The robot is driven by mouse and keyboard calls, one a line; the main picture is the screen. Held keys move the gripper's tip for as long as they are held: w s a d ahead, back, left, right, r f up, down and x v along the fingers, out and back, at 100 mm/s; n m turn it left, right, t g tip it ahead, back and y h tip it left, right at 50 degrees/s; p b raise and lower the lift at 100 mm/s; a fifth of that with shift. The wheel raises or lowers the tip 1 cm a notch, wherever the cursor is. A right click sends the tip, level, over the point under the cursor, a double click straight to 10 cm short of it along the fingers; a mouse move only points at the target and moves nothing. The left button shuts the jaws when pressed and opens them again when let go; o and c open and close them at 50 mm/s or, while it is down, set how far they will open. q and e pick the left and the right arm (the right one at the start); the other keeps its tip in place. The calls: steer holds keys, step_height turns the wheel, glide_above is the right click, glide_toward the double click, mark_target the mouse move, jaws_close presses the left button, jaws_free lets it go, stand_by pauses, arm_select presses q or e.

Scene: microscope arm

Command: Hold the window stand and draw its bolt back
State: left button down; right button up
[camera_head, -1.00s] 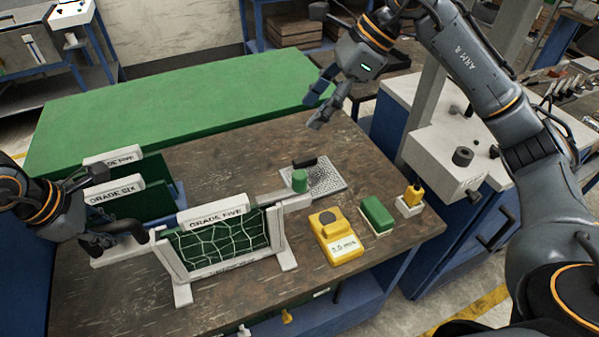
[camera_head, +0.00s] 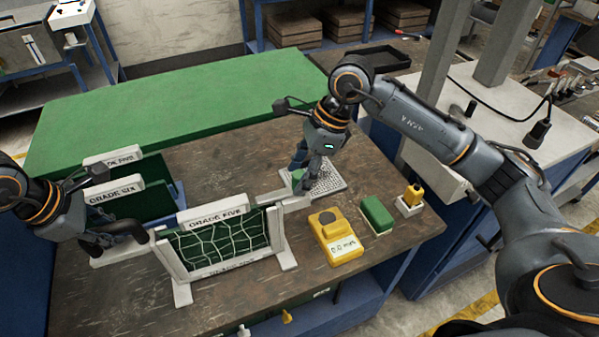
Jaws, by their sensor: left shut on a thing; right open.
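The window stand (camera_head: 217,245) is a white frame labelled GRADE FIVE, with a green pane crossed by pale lines, upright on the brown bench. My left gripper (camera_head: 128,234) is shut on the stand's dark handle at its left end; the exact contact is hard to see. The bolt (camera_head: 297,182) has a green knob and lies on a pale bar at the stand's right end. My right gripper (camera_head: 300,169) is open and points down at the knob, partly covering it. I cannot tell whether its fingers touch the knob.
A yellow gauge box (camera_head: 337,238), a green block (camera_head: 377,215) and a yellow-topped bottle in a white holder (camera_head: 410,203) stand to the right. A perforated metal plate (camera_head: 329,182) lies behind the bolt. A green mat (camera_head: 180,107) covers the back.

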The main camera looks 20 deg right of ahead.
arm_select(q)
steer(key=shift+r, duration=0.1)
arm_select(e)
steer(key=shift+f, duration=0.15)
steer(key=shift+c, duration=0.4)
jaws_close()
steer(key=d, duration=0.5)
steer(key=shift+d, duration=0.35)
arm_select(q)
steer(key=shift+w+a, duration=0.1)
arm_select(e)
steer(key=shift+o, duration=0.4)
jaws_free()
steer(key=shift+a, duration=0.15)
